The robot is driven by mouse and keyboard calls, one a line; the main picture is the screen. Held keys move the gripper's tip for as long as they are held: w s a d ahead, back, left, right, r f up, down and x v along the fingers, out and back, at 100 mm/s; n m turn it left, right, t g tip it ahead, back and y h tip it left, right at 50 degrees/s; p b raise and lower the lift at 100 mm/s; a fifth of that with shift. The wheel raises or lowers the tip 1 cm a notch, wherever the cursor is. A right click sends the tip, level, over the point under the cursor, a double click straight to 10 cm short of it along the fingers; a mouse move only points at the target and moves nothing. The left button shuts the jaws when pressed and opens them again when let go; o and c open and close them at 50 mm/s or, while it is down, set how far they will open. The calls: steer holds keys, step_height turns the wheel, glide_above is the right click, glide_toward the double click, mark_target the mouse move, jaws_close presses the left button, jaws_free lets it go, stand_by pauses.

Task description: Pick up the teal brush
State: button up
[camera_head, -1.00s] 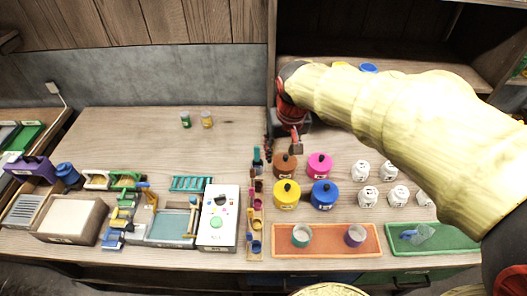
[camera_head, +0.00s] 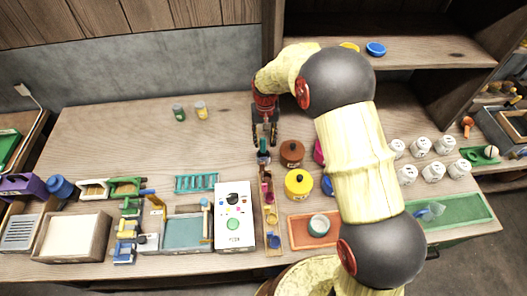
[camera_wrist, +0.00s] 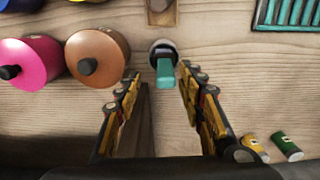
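The teal brush (camera_head: 263,155) stands at the far end of a narrow wooden rack (camera_head: 269,215), its teal handle pointing up. In the wrist view the teal brush (camera_wrist: 165,72) shows end-on, a teal handle in front of a round grey part. My gripper (camera_head: 265,141) is just beyond the brush in the head view, fingers pointing towards it. In the wrist view my gripper (camera_wrist: 159,80) is open, with one finger on each side below the brush and nothing between them. I cannot tell whether a finger touches the brush.
A brown pot (camera_head: 291,153) and a yellow pot (camera_head: 299,184) stand close right of the rack. A teal slatted rack (camera_head: 197,183) and a white panel box (camera_head: 234,215) are to its left. The table between is clear.

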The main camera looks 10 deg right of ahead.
mark_target(263, 147)
steer(key=f, duration=0.5)
steer(key=shift+a+f+b, duration=0.3)
steer(key=shift+a+b, duration=0.05)
steer(key=shift+b, duration=0.05)
steer(key=shift+s, duration=0.1)
steer(key=shift+c, duration=1.3)
jaws_close()
